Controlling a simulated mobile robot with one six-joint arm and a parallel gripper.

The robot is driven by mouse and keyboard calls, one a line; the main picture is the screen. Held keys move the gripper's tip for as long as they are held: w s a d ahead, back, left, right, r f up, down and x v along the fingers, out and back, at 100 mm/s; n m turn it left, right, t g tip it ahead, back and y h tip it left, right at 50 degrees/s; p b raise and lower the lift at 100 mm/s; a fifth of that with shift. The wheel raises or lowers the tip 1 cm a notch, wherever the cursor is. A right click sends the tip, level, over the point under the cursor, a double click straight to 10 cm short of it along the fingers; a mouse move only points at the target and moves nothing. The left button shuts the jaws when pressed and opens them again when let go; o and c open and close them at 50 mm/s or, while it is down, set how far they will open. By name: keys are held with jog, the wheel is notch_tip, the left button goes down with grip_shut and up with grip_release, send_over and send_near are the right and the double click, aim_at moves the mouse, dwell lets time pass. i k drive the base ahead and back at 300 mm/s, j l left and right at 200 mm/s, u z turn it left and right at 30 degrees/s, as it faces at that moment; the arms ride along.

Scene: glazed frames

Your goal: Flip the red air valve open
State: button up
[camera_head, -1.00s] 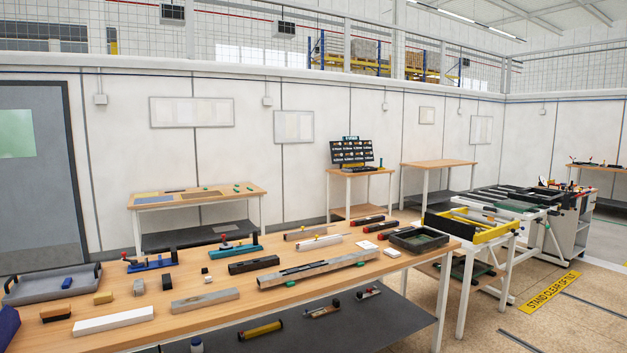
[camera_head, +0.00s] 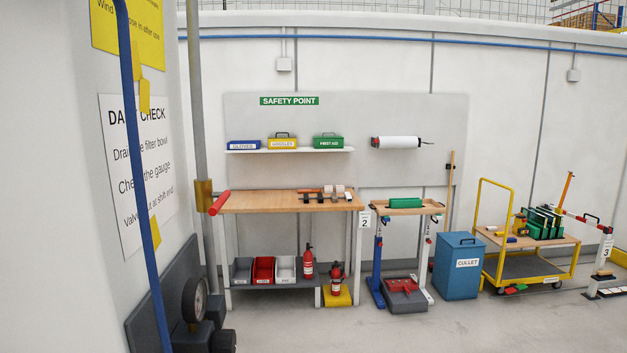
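The red valve handle (camera_head: 219,203) is in the left part of the head view. It is a short red bar, tilted, sticking out to the right of a yellow valve body (camera_head: 203,194). The valve body sits on a vertical grey pipe (camera_head: 193,110) by the wall corner. The handle shows in front of the left end of a wooden bench. How the handle's angle relates to open or closed I cannot tell. My gripper is not in view.
A round gauge (camera_head: 194,299) and dark fittings stand at lower left, near a blue hose (camera_head: 140,180). A wooden bench (camera_head: 275,201) with bins and extinguishers below stands behind the valve. A blue bin (camera_head: 457,275) and yellow cart (camera_head: 530,245) stand right. The floor in front is clear.

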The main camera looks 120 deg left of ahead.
aim_at(214, 210)
jog(key=j+u, duration=0.15)
jog(key=u, duration=0.3)
jog(key=j+u, duration=0.15)
jog(key=u, duration=0.3)
jog(key=j+u, duration=0.1)
jog(key=u, duration=0.35)
jog(key=j+u, duration=0.1)
jog(key=u, duration=0.3)
jog(key=i+j+u, duration=0.1)
jog(key=u, duration=0.35)
jog(key=i+u, duration=0.1)
jog(key=u, duration=0.35)
jog(key=i+j+u, duration=0.1)
jog(key=u, duration=0.35)
jog(key=i+u, duration=0.1)
jog(key=u, duration=0.35)
jog(key=i+j+u, duration=0.1)
jog(key=u, duration=0.95)
